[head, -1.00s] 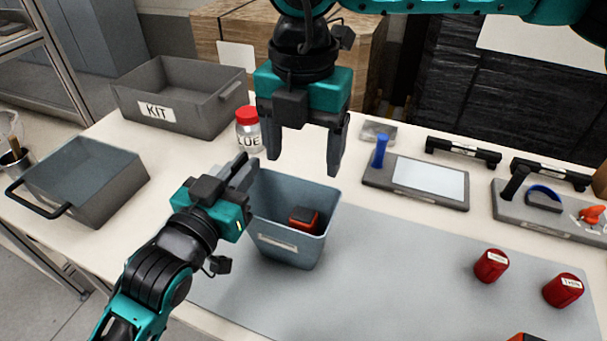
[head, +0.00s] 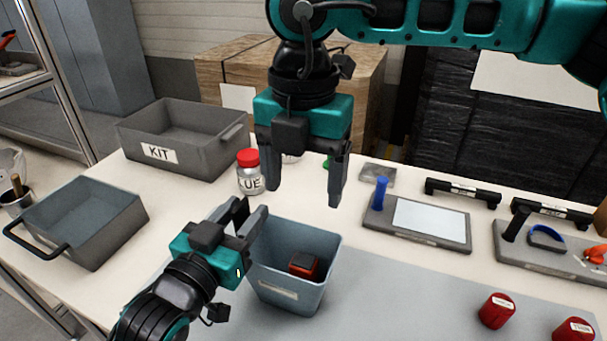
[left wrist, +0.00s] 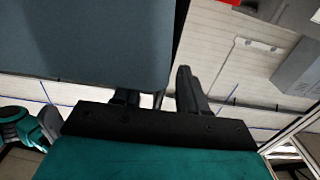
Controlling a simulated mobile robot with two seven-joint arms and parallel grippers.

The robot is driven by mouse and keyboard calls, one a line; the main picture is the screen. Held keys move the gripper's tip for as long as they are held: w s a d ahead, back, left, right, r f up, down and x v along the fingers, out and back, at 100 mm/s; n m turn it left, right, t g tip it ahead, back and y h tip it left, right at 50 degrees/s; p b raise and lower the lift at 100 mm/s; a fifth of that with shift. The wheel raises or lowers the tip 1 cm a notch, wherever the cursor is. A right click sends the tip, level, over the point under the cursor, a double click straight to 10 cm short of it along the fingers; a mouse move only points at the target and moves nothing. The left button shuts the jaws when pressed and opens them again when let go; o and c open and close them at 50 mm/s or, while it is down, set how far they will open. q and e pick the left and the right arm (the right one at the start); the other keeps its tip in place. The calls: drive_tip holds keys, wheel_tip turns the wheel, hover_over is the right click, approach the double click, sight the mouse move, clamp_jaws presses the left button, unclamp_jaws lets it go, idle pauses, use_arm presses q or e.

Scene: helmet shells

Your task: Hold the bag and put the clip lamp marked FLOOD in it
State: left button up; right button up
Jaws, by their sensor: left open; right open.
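The bag is a blue-grey, open-topped container (head: 290,293) standing upright on the table, with a pale label on its front. A red and black object (head: 304,265), probably the clip lamp, lies inside it; no marking on it is readable. My left gripper (head: 250,218) is open at the bag's left rim. In the left wrist view the bag's wall (left wrist: 90,45) hides part of one finger, while the other finger shows clear; contact cannot be told. My right gripper (head: 305,194) is open and empty, pointing down above and behind the bag.
A grey KIT bin (head: 185,135), a blue-grey bin with a black handle (head: 80,225) and a red-capped jar (head: 250,172) stand to the left. A blue-handled board (head: 415,215) and two red cylinders (head: 497,310) are at the right. The grey mat (head: 400,300) between is mostly clear.

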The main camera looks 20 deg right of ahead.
use_arm(q)
drive_tip(key=v, duration=1.9)
drive_tip(key=shift+s, duration=0.1)
